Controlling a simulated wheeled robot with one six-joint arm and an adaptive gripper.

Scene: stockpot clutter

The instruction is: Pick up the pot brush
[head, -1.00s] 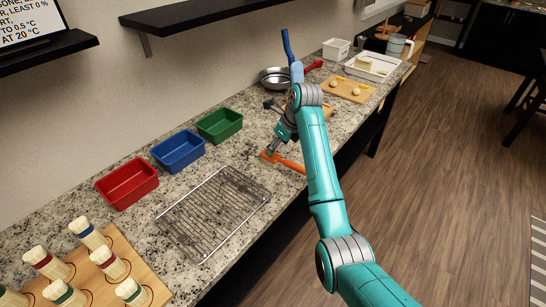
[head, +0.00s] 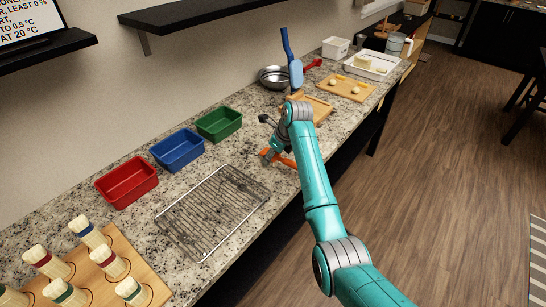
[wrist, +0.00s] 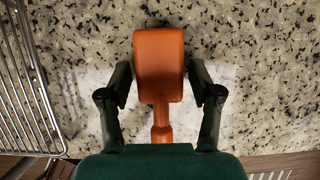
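An orange long-handled tool (head: 287,162), which I take to be the pot brush, lies on the speckled counter. In the wrist view its rounded rectangular head (wrist: 158,65) is at the upper middle, with a narrow handle running down toward my gripper. My gripper (wrist: 160,75) is open, with one finger on each side of the head and a small gap visible on both sides. In the head view my gripper (head: 268,157) is down at the tool and partly hides it. Its underside and handle end are hidden in the wrist view.
A wire rack (head: 212,212) lies to the left. Red (head: 127,184), blue (head: 178,151) and green (head: 219,125) bins line the wall side. A blue long-handled tool (head: 295,72) stands upright near a metal bowl (head: 273,78). A wooden board (head: 345,91) lies farther back.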

